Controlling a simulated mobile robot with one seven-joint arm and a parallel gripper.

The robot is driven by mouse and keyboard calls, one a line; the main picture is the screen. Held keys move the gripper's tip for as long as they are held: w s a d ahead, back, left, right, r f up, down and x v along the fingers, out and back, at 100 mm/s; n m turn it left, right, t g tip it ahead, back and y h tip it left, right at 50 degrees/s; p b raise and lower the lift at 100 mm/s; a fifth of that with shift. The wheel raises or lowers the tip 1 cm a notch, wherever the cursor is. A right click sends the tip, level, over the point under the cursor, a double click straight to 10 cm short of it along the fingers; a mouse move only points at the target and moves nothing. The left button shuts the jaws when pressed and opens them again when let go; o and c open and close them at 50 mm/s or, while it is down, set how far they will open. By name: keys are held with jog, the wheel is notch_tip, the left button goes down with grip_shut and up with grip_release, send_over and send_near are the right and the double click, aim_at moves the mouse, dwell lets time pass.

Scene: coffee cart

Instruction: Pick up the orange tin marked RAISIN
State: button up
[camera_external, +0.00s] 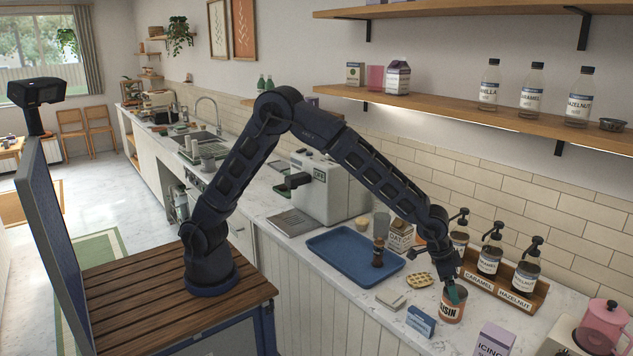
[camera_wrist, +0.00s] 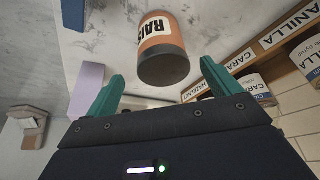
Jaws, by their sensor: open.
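The orange tin (camera_external: 453,308) stands on the counter, its white label reading "ISIN" in the external view. It also shows in the wrist view (camera_wrist: 163,44), with "RAIS" on the label and a dark end toward me. My gripper (camera_external: 455,291) is at the tin's upper part in the external view, and one teal finger overlaps it there. In the wrist view my gripper (camera_wrist: 163,72) has its two teal fingers wide apart, with the tin between and beyond their tips. Nothing is held. I cannot tell whether a finger touches the tin.
A wooden rack (camera_external: 505,284) of pump bottles stands close behind the tin. A small blue box (camera_external: 421,321) is at its left and a purple ICING box (camera_external: 494,340) at its front right. A blue tray (camera_external: 340,262) lies farther left.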

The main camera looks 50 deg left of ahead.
jog(key=shift+w+x, duration=0.15)
jog(key=shift+x, duration=1.4)
jog(key=shift+w+x, duration=0.15)
jog(key=shift+x, duration=1.35)
jog(key=shift+r, duration=0.15)
jog(key=c, duration=1.2)
jog(key=shift+r, duration=0.15)
